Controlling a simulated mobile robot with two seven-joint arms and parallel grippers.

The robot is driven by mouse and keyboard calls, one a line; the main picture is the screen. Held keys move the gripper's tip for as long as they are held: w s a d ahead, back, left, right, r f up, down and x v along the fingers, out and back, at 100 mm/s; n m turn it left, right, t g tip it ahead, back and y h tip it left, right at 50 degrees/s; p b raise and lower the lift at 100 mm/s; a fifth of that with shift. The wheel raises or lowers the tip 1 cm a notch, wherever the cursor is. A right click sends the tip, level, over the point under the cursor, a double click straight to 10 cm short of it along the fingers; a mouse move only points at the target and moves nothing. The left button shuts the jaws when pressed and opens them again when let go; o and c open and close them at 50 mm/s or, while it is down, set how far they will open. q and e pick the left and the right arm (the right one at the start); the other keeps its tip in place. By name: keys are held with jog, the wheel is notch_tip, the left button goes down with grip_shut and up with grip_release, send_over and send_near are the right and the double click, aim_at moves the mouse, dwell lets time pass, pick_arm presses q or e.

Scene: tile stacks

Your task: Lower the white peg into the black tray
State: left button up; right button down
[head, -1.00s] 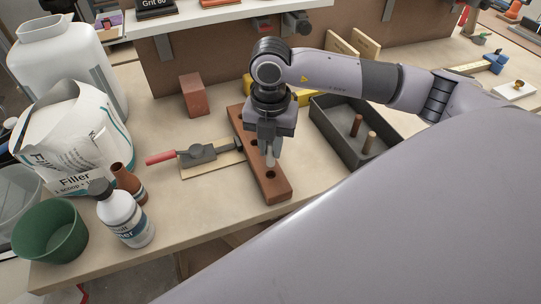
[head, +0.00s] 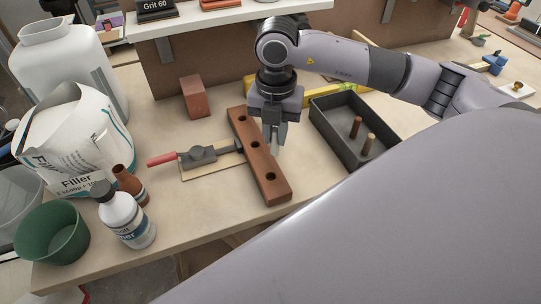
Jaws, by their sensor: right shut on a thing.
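My right gripper (head: 275,136) is shut on the white peg (head: 275,151), whose pale lower end shows just below the fingertips. Most of the peg is hidden by the fingers. The gripper is above the right edge of the brown wooden block with holes (head: 262,172), left of the black tray. My left gripper is not in view.
A red-handled tool (head: 200,156) lies on a thin board left of the block. A reddish block (head: 194,96) and a yellow level (head: 250,85) are behind. A bottle (head: 125,216), filler bag (head: 70,150) and green bowl (head: 50,235) stand at the left.

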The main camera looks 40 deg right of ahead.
jog(key=w+d, duration=0.3)
jog(key=d, duration=1.1)
jog(key=w+d, duration=0.3)
jog(key=d, duration=1.1)
jog(key=shift+w+d+r, duration=0.25)
jog(key=shift+d+r, duration=0.05)
jog(key=shift+d, duration=0.05)
jog(key=shift+f, duration=0.1)
notch_tip(320, 180, down, 6)
jog(key=b, duration=0.2)
dwell(0.3)
jog(key=shift+f, duration=0.1)
jog(key=shift+f+b, duration=1.5)
jog(key=shift+f, duration=1)
dwell(1.4)
